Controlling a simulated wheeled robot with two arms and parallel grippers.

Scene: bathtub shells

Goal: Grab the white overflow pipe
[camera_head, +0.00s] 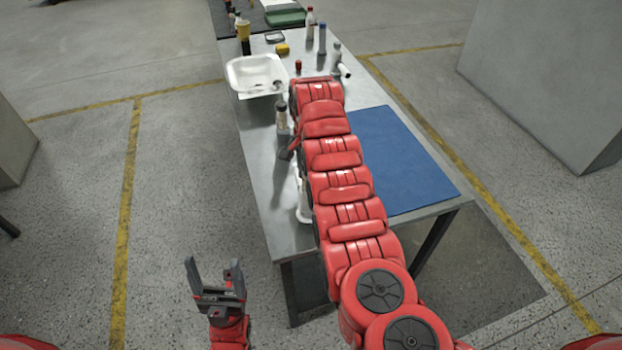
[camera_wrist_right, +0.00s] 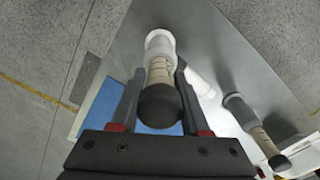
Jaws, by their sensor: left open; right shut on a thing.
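A cylinder (camera_wrist_right: 160,72) with a white far end, beige middle and black near end is between the fingers of my right gripper (camera_wrist_right: 159,85), which is shut on it. I cannot tell whether it is the overflow pipe. A white piece (camera_wrist_right: 204,84), perhaps the white overflow pipe, lies just right of the fingers. In the head view a white piece (camera_head: 303,207) shows beside my right arm, which hides most of it and the right gripper. My left gripper (camera_head: 213,268) is open and empty, left of the table's near end.
A grey metal table (camera_head: 258,158) carries a white basin (camera_head: 257,62), a blue mat (camera_head: 408,172) and several bottles at the back. A dark-capped bottle (camera_head: 282,118) stands left of my right arm; a similar one (camera_wrist_right: 240,112) shows in the wrist view.

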